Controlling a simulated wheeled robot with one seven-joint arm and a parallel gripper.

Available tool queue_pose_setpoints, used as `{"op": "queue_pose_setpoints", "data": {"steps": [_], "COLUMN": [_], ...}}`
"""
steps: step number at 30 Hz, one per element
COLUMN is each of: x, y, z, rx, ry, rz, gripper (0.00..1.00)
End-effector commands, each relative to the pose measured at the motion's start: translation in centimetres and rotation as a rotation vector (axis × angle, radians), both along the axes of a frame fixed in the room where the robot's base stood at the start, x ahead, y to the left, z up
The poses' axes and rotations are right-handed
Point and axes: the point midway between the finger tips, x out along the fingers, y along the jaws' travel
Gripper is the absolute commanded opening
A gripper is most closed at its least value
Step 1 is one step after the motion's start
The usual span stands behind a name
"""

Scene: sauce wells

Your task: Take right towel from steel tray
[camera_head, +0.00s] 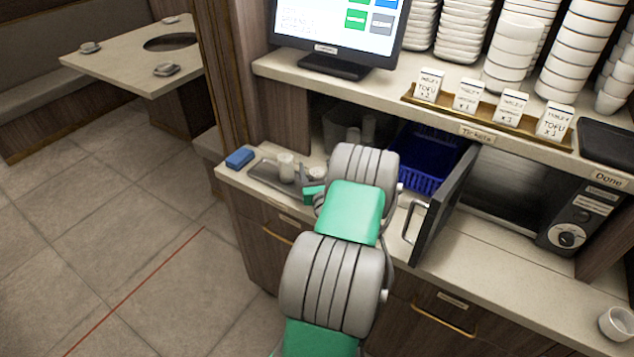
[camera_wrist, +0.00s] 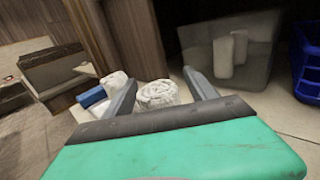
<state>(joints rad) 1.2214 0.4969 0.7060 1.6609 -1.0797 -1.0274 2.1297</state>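The right towel (camera_wrist: 158,95), a white rolled cloth, lies between the fingers of my gripper (camera_wrist: 160,79) in the wrist view. The fingers are spread, and I see no clear grip on it. In the head view this towel (camera_head: 317,173) shows just beyond my arm. The left towel (camera_head: 285,166) stands on the steel tray (camera_head: 262,173); it also shows in the wrist view (camera_wrist: 113,83), left of my left finger. My arm hides the tray's right part in the head view.
A blue block (camera_head: 240,158) lies left of the tray. A clear bin (camera_wrist: 262,65) with white rolls stands behind, in the cabinet opening. A blue basket (camera_head: 420,182) and an open microwave door (camera_head: 442,210) are to the right. A shelf (camera_head: 290,68) hangs above.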

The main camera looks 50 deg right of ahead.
Motion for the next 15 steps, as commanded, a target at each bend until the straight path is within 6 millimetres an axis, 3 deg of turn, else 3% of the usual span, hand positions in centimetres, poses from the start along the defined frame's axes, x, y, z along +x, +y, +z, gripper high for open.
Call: {"op": "queue_pose_setpoints", "data": {"steps": [15], "x": [0.05], "y": [0.09], "z": [0.01], "rx": [0.0], "ry": [0.0], "rz": [0.002], "gripper": [0.23]}}
